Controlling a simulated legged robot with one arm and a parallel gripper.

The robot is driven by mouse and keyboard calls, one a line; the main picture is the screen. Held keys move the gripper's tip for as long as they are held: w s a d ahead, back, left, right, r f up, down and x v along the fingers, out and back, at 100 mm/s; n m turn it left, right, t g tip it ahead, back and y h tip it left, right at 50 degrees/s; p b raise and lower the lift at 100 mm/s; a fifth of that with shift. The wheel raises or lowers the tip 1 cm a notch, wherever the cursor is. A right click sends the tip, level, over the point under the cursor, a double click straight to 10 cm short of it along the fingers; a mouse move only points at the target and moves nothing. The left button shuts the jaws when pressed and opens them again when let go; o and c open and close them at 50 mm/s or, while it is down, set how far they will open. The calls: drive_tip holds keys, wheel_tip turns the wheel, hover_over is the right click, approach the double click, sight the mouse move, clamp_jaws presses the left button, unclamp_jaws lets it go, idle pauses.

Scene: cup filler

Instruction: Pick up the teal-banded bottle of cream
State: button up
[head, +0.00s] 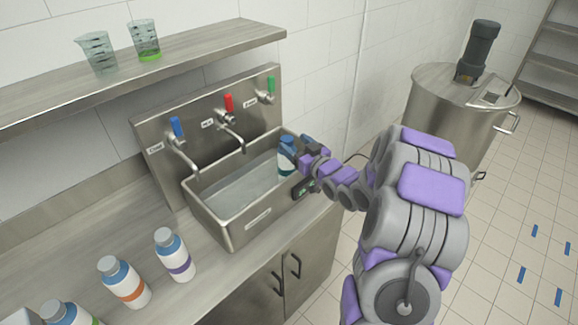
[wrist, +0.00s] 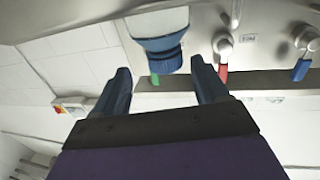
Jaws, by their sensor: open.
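The teal-banded bottle (head: 285,170), white with a blue cap, stands at the right end of the steel sink (head: 222,238). My gripper partly hides it in the head view. In the wrist view, which is upside down, the bottle (wrist: 157,22) hangs cap-down from the top edge. My gripper (head: 297,150) is beside the bottle at its cap end. In the wrist view my gripper (wrist: 162,75) has its two blue fingers wide apart, with the cap just beyond the gap between their tips. Nothing is clamped.
Purple-banded (head: 175,256) and orange-banded (head: 126,282) bottles stand on the counter left of the sink, with another bottle (head: 68,313) at the corner. Taps with blue (head: 176,126), red (head: 229,103) and green (head: 270,84) handles project over the sink. A steel vat (head: 445,105) stands to the right.

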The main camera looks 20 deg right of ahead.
sight(290, 142)
drive_tip(key=w, duration=0.1)
drive_tip(key=w+a, duration=0.1)
drive_tip(key=w+b, duration=0.1)
drive_tip(key=shift+w+a, duration=0.25)
drive_tip(key=shift+a, duration=0.15)
drive_tip(key=shift+w+r, duration=0.1)
drive_tip(key=shift+w, duration=0.2)
drive_tip(key=shift+d, duration=0.45)
drive_tip(key=c, duration=0.3)
drive_tip(key=shift+a, duration=0.3)
drive_tip(key=c, duration=0.6)
drive_tip(key=shift+d, duration=0.1)
clamp_jaws()
